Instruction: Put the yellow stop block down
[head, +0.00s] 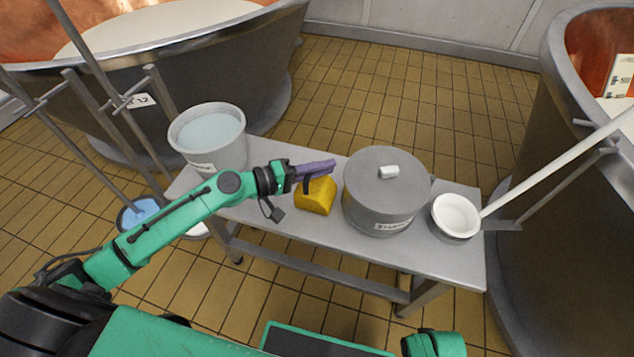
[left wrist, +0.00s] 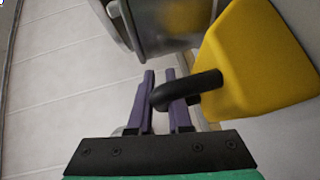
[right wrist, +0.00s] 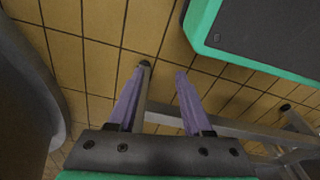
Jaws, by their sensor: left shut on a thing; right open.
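The yellow stop block (head: 316,197) is a wedge-like block with a dark bent handle. In the head view it is at the middle of the grey metal bench (head: 270,217), left of the lidded pot. My left gripper (head: 318,168) is at its upper edge. In the left wrist view the block (left wrist: 262,62) is at the right, and its black handle (left wrist: 205,82) passes between the purple fingers of my left gripper (left wrist: 160,95), which is shut on it. Whether the block's underside touches the bench is hidden. My right gripper (right wrist: 157,95) is open and empty, above the tiled floor.
A grey lidded pot (head: 375,212) stands just right of the block. A bucket of pale liquid (head: 205,158) is at the bench's left end. A white ladle bowl (head: 456,215) with a long handle is at the right end. Large vats (head: 180,75) stand behind and right.

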